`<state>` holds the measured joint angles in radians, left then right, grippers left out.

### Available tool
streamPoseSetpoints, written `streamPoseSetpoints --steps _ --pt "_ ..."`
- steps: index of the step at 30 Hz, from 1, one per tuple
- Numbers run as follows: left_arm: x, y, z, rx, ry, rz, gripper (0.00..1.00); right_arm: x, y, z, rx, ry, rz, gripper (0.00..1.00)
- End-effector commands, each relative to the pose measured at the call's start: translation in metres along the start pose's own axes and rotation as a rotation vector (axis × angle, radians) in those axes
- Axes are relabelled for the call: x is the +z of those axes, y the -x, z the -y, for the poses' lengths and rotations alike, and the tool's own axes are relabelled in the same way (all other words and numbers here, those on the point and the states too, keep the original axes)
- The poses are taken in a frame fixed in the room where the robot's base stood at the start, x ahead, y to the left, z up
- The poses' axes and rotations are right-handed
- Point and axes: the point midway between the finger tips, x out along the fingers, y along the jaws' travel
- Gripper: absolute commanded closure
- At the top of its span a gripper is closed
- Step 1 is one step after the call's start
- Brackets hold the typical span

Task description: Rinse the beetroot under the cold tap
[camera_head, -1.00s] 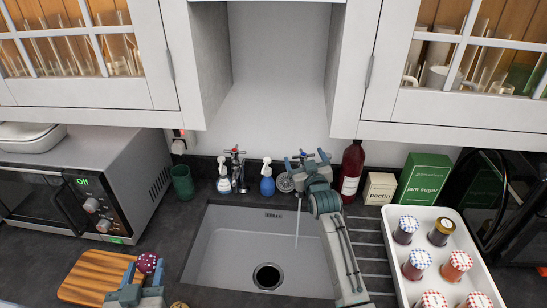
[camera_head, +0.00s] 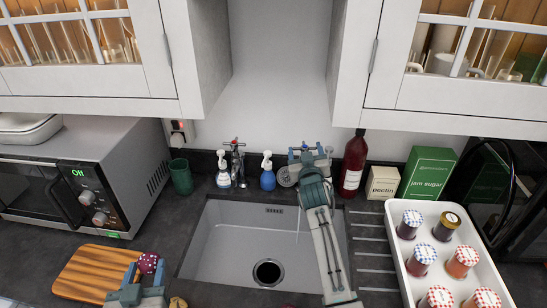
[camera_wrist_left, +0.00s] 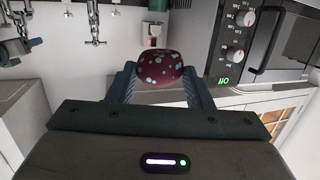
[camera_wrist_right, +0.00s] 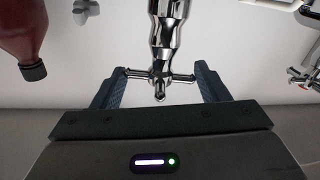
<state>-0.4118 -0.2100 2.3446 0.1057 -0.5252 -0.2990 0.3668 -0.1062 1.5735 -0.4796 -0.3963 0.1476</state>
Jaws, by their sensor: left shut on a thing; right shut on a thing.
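The beetroot (camera_head: 148,262), dark red with pale spots, is between the fingers of my left gripper (camera_head: 146,270); it also shows in the left wrist view (camera_wrist_left: 160,67). That gripper is at the right edge of the wooden board, left of the sink. My right gripper (camera_head: 309,152) is behind the sink, shut on the cross handle of a chrome tap (camera_wrist_right: 163,75). The handle's arms reach both fingers in the right wrist view. In the head view my right arm hides most of this tap. A thin water stream (camera_head: 298,225) falls into the sink (camera_head: 225,240), right of the drain.
A red-marked tap (camera_head: 235,155) and two spray bottles (camera_head: 223,170) (camera_head: 267,174) stand behind the sink. A red bottle (camera_head: 353,165) and boxes (camera_head: 427,173) are to the right, with a tray (camera_head: 397,240) of jars. A microwave (camera_head: 100,170) and wooden board (camera_head: 85,272) are left.

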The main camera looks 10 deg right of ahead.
Motion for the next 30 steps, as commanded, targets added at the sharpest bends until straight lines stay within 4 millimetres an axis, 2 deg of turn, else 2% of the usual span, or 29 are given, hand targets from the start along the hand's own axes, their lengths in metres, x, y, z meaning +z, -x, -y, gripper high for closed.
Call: streamPoseSetpoints --steps 1,12,16,27,28,30 --pt "0.017 -0.003 0.000 0.000 0.000 -0.001 0.77 0.007 0.000 0.003 0.013 -0.004 -0.001 0.55" --pt "0.066 -0.010 0.000 0.000 0.000 -0.001 0.77 0.004 0.000 0.004 0.122 -0.006 0.021 0.55" --pt "0.072 -0.011 0.000 0.000 0.000 -0.001 0.77 0.002 0.001 0.002 0.145 -0.006 0.026 0.55" --pt "0.071 -0.011 0.000 0.000 0.000 -0.001 0.77 -0.001 0.001 0.001 0.151 -0.005 0.028 0.55" --pt "0.071 -0.011 0.000 0.000 0.000 -0.001 0.77 -0.001 0.001 0.001 0.151 -0.005 0.028 0.26" --pt "0.071 -0.011 0.000 0.000 0.000 -0.001 0.77 -0.001 0.001 0.001 0.151 -0.005 0.028 0.12"
